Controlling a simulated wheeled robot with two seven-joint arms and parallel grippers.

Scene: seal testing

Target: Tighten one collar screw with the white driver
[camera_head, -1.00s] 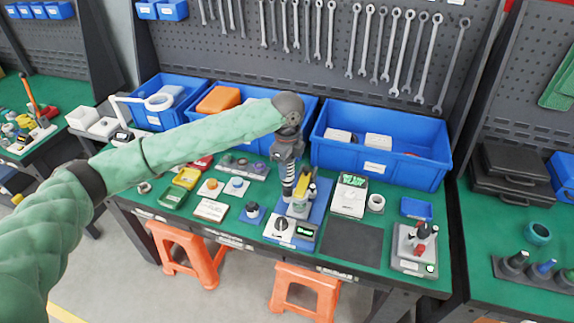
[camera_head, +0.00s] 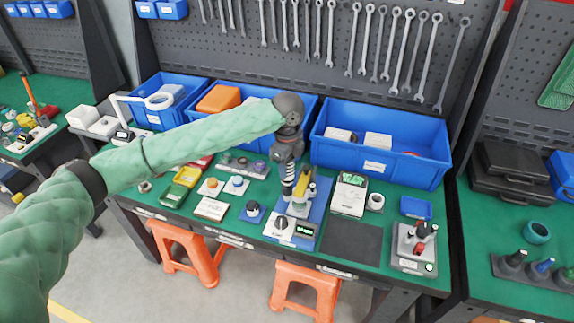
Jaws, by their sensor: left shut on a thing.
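My left arm comes in from the left, and my left gripper (camera_head: 297,194) points down over the test fixture (camera_head: 312,218) on the blue base plate. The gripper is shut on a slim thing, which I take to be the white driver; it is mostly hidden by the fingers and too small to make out. A yellow part (camera_head: 302,182) shows beside the fingers. The collar and its screws sit under the gripper and cannot be made out. A white box with a black dial (camera_head: 282,224) and a green-lit display (camera_head: 304,230) are at the fixture's front. My right gripper is not in view.
Blue bins (camera_head: 378,172) stand along the back of the green table. A tool stand (camera_head: 414,250) with red and black pieces is at the right. A dark mat (camera_head: 352,241) lies bare right of the fixture. Small parts and trays lie to the left.

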